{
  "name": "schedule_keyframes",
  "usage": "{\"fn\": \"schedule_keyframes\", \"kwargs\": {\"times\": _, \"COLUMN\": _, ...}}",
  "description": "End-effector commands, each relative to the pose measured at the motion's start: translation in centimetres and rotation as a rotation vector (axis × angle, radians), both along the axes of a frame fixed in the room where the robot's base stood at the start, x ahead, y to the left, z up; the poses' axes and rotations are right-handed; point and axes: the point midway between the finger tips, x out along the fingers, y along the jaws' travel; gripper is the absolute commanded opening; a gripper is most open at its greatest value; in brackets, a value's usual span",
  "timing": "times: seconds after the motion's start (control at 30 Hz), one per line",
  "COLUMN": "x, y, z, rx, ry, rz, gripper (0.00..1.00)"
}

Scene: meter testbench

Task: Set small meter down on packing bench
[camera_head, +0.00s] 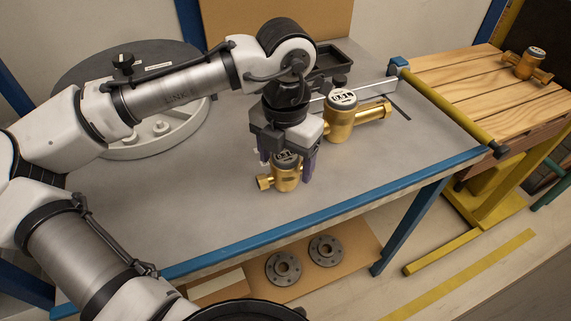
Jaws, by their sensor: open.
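A small brass meter (286,178) with a dark round top stands on the grey-topped bench (220,215) with the blue edge, near its front middle. My gripper (287,163) is pointed down over this meter, with one finger on each side of its body. The fingers are open and the top of the meter sits between them, partly hidden by the gripper. The meter looks upright and appears to rest on the bench top. A larger brass meter (341,118) with a pale lid stands just behind and to the right.
Another brass meter (526,65) stands on the slatted wooden pallet (450,75) at the right. A dark tray (340,58) lies at the back. A round grey-topped object (85,68) is at the left. Flanges (284,268) lie on the shelf below. The bench's front left is clear.

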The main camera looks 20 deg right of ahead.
Motion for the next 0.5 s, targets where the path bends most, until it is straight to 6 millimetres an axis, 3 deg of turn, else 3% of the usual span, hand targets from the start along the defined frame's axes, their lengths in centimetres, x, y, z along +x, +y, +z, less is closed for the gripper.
{"fn": "schedule_keyframes", "kwargs": {"times": 0.3, "x": 0.0, "y": -0.1, "z": 7.0, "rx": -0.003, "ry": 0.000, "rz": -0.002, "gripper": 0.72}}
{"fn": "schedule_keyframes", "kwargs": {"times": 0.5, "x": 0.0, "y": 0.0, "z": 9.4, "rx": -0.002, "ry": 0.001, "rz": 0.000, "gripper": 0.72}}
